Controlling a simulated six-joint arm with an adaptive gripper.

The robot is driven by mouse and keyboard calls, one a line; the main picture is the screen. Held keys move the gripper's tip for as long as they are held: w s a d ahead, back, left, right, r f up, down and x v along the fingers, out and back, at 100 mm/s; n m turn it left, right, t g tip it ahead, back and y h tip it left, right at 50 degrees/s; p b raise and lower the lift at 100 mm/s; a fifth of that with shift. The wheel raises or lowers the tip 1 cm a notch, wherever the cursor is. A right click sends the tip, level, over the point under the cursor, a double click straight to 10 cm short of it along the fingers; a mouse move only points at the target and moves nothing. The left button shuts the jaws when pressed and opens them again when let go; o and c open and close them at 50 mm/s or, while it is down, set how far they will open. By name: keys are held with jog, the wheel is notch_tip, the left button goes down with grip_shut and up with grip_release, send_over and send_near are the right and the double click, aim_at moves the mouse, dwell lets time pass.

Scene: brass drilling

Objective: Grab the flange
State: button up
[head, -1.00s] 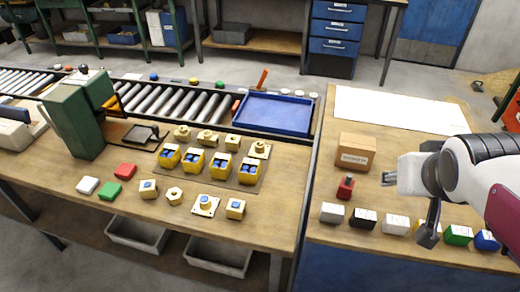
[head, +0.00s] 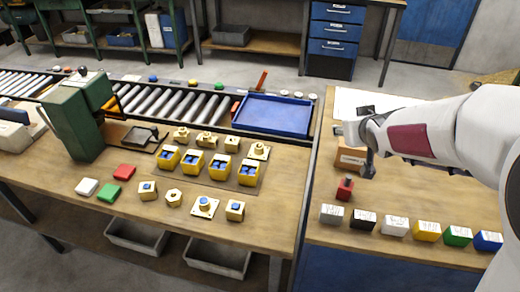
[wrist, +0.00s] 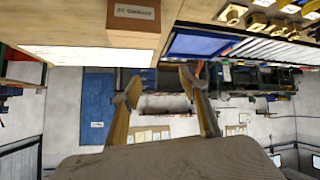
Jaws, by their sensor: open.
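Two brass pieces with a square plate and a round boss look like flanges. The other (head: 258,151) is at the right end of the back row. I cannot tell which one is meant. My gripper (head: 352,148) is over the right bench, by the cardboard box, well to the right of both pieces. In the wrist view my gripper (wrist: 160,86) is open, with nothing between its fingers.
The cardboard box (head: 350,159) is partly hidden by my gripper. A red block (head: 345,190) and a row of coloured blocks (head: 395,226) stand in front. A blue tray (head: 273,114) lies behind the brass parts. A green machine (head: 75,120) stands at left.

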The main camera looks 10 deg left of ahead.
jog(key=w+a+f+n+y, duration=0.1)
jog(key=w+a+f+y, duration=0.1)
jog(key=w+a+f, duration=0.3)
jog(key=n+y, duration=0.4)
jog(key=y, duration=0.2)
send_near(259, 147)
jog(key=shift+w+r+g, duration=0.2)
jog(key=shift+w, duration=0.25)
jog(key=shift+w+r+g, duration=0.15)
jog(key=shift+w+g, duration=0.05)
jog(key=shift+w, duration=0.25)
jog(key=shift+s+a+f, duration=0.15)
jog(key=shift+a+f, duration=0.2)
jog(key=shift+a, duration=0.05)
jog(key=shift+x, duration=0.85)
jog(key=shift+x, duration=2.9)
